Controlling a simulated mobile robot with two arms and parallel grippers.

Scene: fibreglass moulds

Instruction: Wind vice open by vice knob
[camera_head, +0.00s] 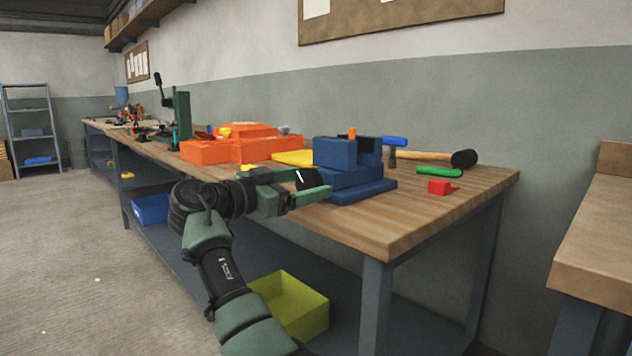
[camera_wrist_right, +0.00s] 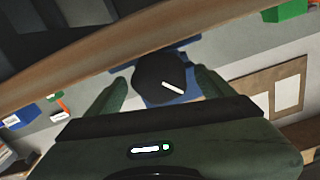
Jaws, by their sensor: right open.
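The blue vice (camera_head: 334,153) stands on the wooden workbench (camera_head: 400,220). Its black vice knob (camera_head: 307,177) with a white line faces my right gripper (camera_head: 311,181). The right gripper is open, with its green fingers on either side of the knob. In the right wrist view the knob (camera_wrist_right: 155,75) sits between the two fingers, its white line slanting. Small gaps seem to show beside it; contact cannot be told. Part of the blue vice (camera_wrist_right: 185,97) shows behind the knob. My left gripper is not in view.
Orange moulds (camera_head: 210,152) and a yellow piece (camera_head: 293,157) lie left of the vice. A yellow-green bin (camera_head: 310,318) is below.

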